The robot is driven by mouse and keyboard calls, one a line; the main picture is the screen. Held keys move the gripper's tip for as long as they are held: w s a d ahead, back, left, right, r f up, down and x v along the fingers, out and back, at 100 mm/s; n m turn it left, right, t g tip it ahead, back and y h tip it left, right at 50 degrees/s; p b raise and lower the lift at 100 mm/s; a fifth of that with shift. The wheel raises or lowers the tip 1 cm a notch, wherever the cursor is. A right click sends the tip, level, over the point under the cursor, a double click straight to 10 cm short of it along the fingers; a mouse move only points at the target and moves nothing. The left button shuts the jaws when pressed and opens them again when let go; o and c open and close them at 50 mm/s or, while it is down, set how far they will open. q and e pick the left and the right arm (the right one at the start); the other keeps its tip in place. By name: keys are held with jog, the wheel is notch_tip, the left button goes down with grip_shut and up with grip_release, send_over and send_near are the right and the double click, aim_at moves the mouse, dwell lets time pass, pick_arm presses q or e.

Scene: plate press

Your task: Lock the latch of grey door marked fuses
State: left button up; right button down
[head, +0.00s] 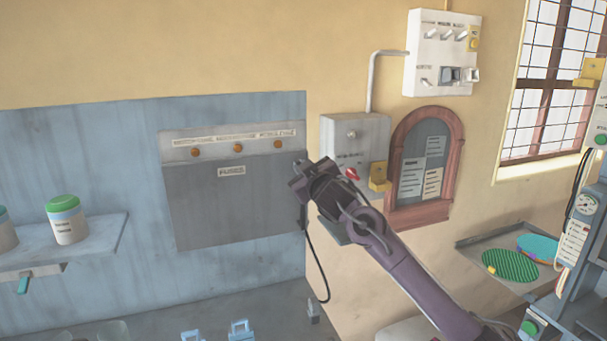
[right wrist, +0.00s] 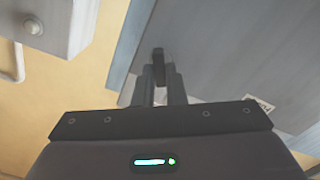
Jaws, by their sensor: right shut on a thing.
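The grey door (head: 215,212) with the FUSES label (head: 231,170) lies flat in the cabinet front on the blue wall panel, looking closed. My right gripper (head: 299,178) is at the door's right edge, coming in from the lower right. In the right wrist view the door is the large grey surface (right wrist: 225,50). There my right gripper (right wrist: 158,88) is shut on a small dark upright piece, the latch handle (right wrist: 158,62), beside the door's edge. In the head view the gripper hides the latch, so I cannot tell whether it is locked. My left gripper is not in view.
A grey switch box (head: 352,132) with a red knob stands just right of the gripper. An arched notice board (head: 425,165) is beyond it. A shelf (head: 100,240) with a green-lidded jar (head: 66,220) is at left. A black cable hangs below the gripper.

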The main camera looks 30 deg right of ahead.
jog(key=n+b, duration=0.2)
jog(key=n, duration=0.4)
jog(key=n+b, duration=0.2)
jog(key=n, duration=0.4)
jog(key=shift+a+f+b, duration=0.15)
jog(key=shift+f+b, duration=0.05)
jog(key=shift+b, duration=0.15)
jog(key=c, duration=1.5)
grip_release()
